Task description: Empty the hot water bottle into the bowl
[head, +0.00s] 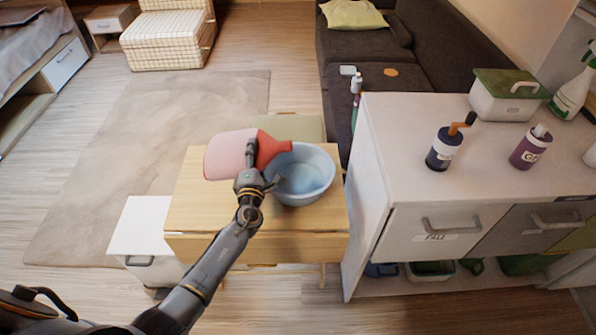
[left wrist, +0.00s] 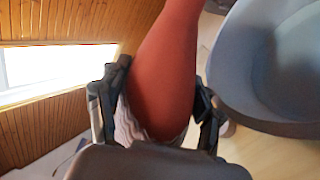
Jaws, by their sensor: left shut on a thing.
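The hot water bottle is pink with a red neck (head: 270,149) and is held lying on its side above the small wooden table (head: 200,215). Its red mouth points right, over the left rim of the light blue bowl (head: 318,196). The bowl stands on the right part of the table and its inside looks pale blue. My left gripper (head: 252,172) is shut on the bottle near its neck. In the left wrist view the red neck (left wrist: 165,75) is between both fingers, with the bowl (left wrist: 255,100) just right of it. My right gripper is not in view.
A white cabinet (head: 385,140) stands close right of the table, with a dark bottle (head: 443,150), a purple bottle (head: 530,148) and a green-lidded box (head: 497,103) on top. A white box (head: 138,235) stands left of the table. A dark sofa (head: 430,55) is behind.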

